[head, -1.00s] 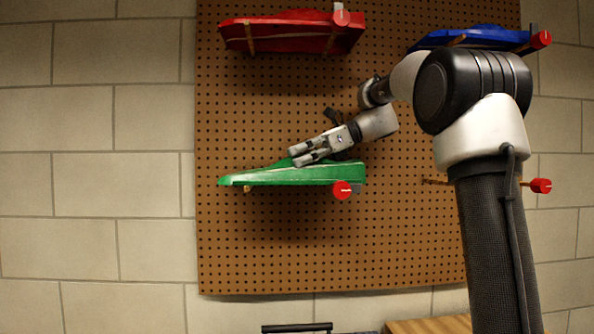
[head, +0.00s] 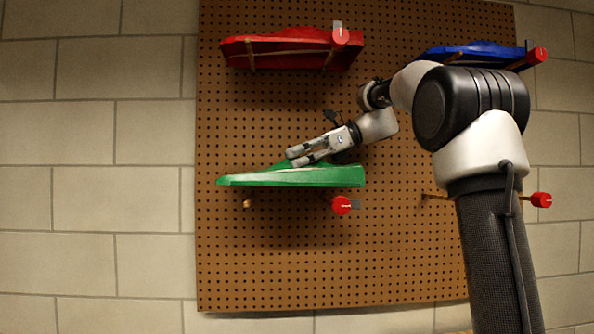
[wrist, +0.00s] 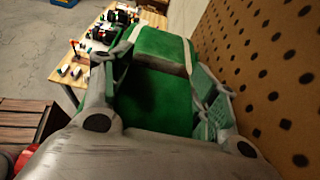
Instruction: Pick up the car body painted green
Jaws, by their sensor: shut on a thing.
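The green car body (head: 300,177) is in front of the brown pegboard in the head view. It is roughly level and sits slightly above its peg (head: 247,204) and the red-capped peg (head: 342,206), with a gap below it. My gripper (head: 299,160) reaches in from the upper right and is shut on the top of the body. In the wrist view the green body (wrist: 155,95) fills the space between my fingers. The far side of the body is hidden.
A red car body (head: 290,46) rests on pegs above, and a blue one (head: 470,55) at upper right, partly behind my arm. An empty red-capped peg (head: 541,200) sticks out at right. The pegboard (head: 270,260) is clear below. The wrist view shows a cluttered wooden table (wrist: 72,92).

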